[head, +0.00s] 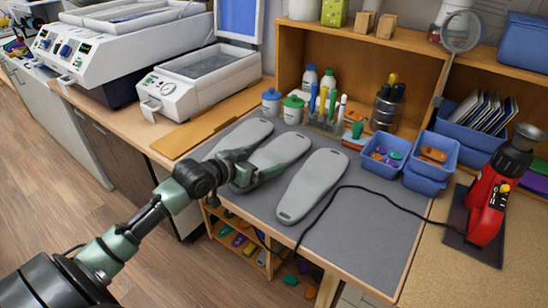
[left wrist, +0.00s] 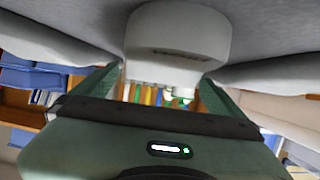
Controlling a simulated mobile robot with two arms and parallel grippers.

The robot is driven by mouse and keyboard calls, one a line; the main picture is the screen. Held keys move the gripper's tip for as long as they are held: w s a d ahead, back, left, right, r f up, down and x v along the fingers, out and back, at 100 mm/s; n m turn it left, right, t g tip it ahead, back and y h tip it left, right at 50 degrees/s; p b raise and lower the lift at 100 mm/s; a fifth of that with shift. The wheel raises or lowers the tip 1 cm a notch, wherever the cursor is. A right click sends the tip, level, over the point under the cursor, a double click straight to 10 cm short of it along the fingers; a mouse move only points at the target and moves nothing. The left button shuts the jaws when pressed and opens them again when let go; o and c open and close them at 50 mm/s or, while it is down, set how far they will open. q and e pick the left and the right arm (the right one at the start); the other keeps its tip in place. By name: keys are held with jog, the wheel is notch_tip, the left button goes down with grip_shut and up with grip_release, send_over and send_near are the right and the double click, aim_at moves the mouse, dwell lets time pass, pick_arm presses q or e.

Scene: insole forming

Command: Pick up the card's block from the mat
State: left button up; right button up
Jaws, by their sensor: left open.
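Three long grey insole-shaped blocks lie side by side on the dark grey mat (head: 345,240): a left block (head: 245,135), a middle block (head: 285,150) and a right block (head: 312,185). My left gripper (head: 262,163) is open, low over the near end of the middle block, hiding part of it. In the left wrist view a pale block end (left wrist: 178,45) lies between and ahead of the open fingers (left wrist: 160,95); I cannot tell whether they touch it. I see no card I can make out. My right gripper is not in view.
A black cable (head: 345,190) runs over the mat to a red tool (head: 488,200) at the right. A white machine (head: 200,80) is at the back left. The mat's front right is clear.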

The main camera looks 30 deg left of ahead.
aim_at(270, 155)
pick_arm(q)
jog(key=x, duration=0.4)
jog(key=shift+w+f, duration=0.2)
jog(key=shift+w, duration=0.1)
jog(key=shift+s, duration=0.1)
jog(key=c, duration=1.5)
jog(key=shift+r, duration=0.15)
jog(key=shift+c, duration=0.4)
jog(key=shift+r, duration=0.15)
